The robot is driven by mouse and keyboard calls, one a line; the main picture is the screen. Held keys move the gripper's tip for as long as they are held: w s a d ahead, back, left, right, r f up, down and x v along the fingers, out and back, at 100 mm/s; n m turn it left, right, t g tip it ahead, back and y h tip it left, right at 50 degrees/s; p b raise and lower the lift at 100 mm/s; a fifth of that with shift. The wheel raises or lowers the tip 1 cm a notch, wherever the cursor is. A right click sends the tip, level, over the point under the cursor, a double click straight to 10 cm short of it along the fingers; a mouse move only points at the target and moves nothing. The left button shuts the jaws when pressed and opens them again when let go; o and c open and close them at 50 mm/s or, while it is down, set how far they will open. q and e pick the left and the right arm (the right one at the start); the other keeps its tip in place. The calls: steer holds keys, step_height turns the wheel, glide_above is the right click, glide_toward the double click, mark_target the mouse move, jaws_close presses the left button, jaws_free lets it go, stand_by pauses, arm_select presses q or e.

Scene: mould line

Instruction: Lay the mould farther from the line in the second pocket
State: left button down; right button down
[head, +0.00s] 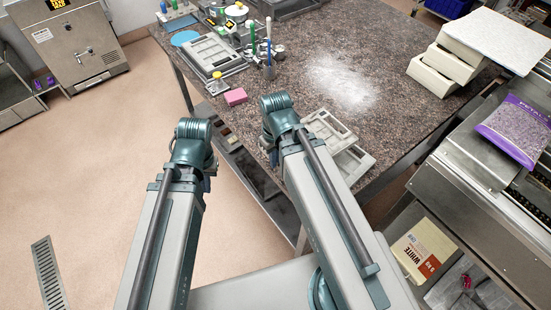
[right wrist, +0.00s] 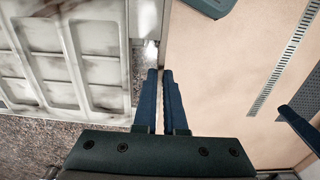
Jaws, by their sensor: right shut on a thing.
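Two pale grey moulds with recessed cells lie close together at the table's front edge in the head view: a farther one (head: 330,126) and a nearer one (head: 354,162), partly behind my right arm. My right gripper (right wrist: 160,72) is shut at the edge of a large pale mould (right wrist: 75,65); its fingers hide the grip, and I cannot tell which of the two it is. In the head view my right wrist hides its fingers. My left arm hangs past the table's left edge; its fingers are hidden. A grey tray with recesses (head: 213,55) lies farther back.
A pink block (head: 236,97) and a small yellow-topped piece (head: 217,84) lie left of my right wrist. White powder (head: 335,82) covers the mid table. Tools and pots stand at the back; stacked pale blocks (head: 445,68) stand right. A metal machine (head: 490,190) with a purple bag (head: 515,130) flanks the right.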

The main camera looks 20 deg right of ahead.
steer(key=shift+r, duration=0.5)
arm_select(q)
steer(key=shift+r, duration=0.4)
arm_select(e)
steer(key=shift+f, duration=0.1)
